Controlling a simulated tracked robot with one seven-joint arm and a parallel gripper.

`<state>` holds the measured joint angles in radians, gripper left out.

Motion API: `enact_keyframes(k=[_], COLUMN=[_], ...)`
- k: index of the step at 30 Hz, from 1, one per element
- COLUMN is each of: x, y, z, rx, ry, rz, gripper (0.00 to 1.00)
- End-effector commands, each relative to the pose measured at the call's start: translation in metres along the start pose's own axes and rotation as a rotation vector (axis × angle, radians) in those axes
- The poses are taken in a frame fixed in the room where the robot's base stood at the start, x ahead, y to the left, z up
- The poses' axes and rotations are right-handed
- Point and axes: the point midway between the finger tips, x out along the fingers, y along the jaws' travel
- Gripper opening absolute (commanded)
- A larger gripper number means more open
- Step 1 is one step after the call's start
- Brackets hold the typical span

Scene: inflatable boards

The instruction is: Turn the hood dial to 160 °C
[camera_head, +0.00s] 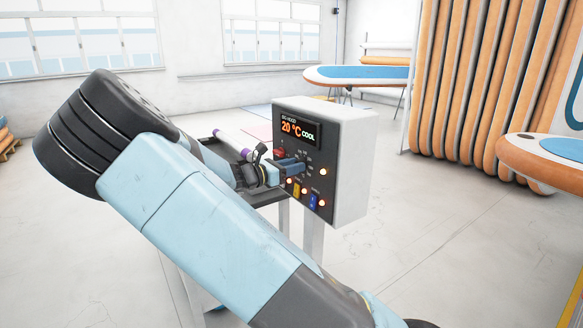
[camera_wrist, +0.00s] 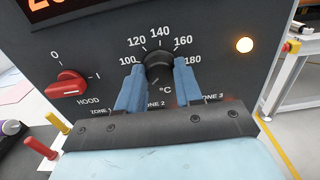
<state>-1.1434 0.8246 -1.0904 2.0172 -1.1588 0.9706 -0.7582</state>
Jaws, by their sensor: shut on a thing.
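The hood dial (camera_wrist: 159,62) is a round black knob on the dark panel. White marks run around it from 100 to 180 °C, with 140 at the top. My gripper (camera_wrist: 158,82) has its two blue fingers shut on the dial, one on each side. The dial's pointer is hard to make out, so I cannot tell its setting. In the head view my gripper (camera_head: 291,166) reaches the panel and hides the dial. The display (camera_head: 298,130) above it reads 20 °C COOL.
A red HOOD switch (camera_wrist: 68,86) sits left of the dial, between marks 0 and 1. The control box (camera_head: 347,160) has several lit lamps and zone switches below. Boards lie on stands (camera_head: 360,76) behind and hang in a rack (camera_head: 480,75) at right.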

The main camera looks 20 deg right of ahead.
Motion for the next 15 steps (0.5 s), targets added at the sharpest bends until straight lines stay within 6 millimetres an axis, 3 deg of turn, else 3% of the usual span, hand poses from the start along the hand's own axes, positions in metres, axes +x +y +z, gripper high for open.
enact_keyframes(k=[5,15], x=[-0.0002,-0.0004], y=[0.0000,-0.0001], z=[0.0000,-0.0002], rx=[0.000,0.054], ry=[0.000,0.000], rz=[0.000,0.000], gripper=[0.05,0.04])
